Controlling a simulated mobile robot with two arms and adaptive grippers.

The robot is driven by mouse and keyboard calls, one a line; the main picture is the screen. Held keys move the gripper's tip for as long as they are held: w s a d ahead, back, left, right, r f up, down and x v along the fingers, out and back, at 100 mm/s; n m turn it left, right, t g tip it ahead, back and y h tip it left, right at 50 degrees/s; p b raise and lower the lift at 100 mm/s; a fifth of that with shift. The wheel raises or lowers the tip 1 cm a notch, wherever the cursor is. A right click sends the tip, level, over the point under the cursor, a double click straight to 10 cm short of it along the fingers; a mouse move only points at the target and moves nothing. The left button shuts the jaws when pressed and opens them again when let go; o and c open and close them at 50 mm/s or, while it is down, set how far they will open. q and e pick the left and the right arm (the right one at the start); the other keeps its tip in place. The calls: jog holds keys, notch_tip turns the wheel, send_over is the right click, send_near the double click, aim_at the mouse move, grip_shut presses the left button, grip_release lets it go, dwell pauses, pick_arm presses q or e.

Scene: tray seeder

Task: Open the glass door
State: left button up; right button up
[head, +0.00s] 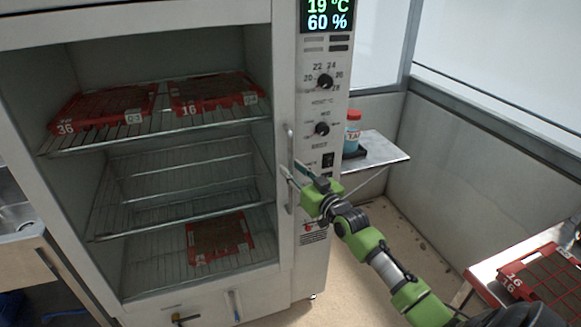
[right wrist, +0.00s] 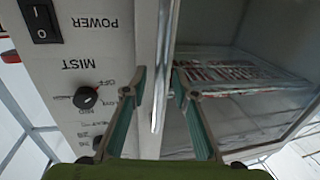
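The glass door (head: 283,60) is on the front of a tall white cabinet and looks shut, with a pale frame and clear glass. Its upright metal handle (head: 289,150) is at the door's right edge, beside the control panel. My right gripper (head: 291,171) is at the handle. In the right wrist view, the handle (right wrist: 163,60) stands between the two open fingertips (right wrist: 158,80). A gap shows on the left finger's side; the right finger is close to the bar, and I cannot tell whether it touches. My left gripper is not in view.
Behind the glass, red trays (head: 105,107) lie on wire racks. The control panel (head: 322,100) has knobs and a display. A small shelf (head: 378,150) with a red-capped bottle (head: 352,130) is right of the cabinet. Another red tray (head: 545,275) is at lower right. Floor before the cabinet looks clear.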

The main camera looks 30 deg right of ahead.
jog(key=shift+w, duration=0.85)
grip_shut()
jog(key=shift+s, duration=0.1)
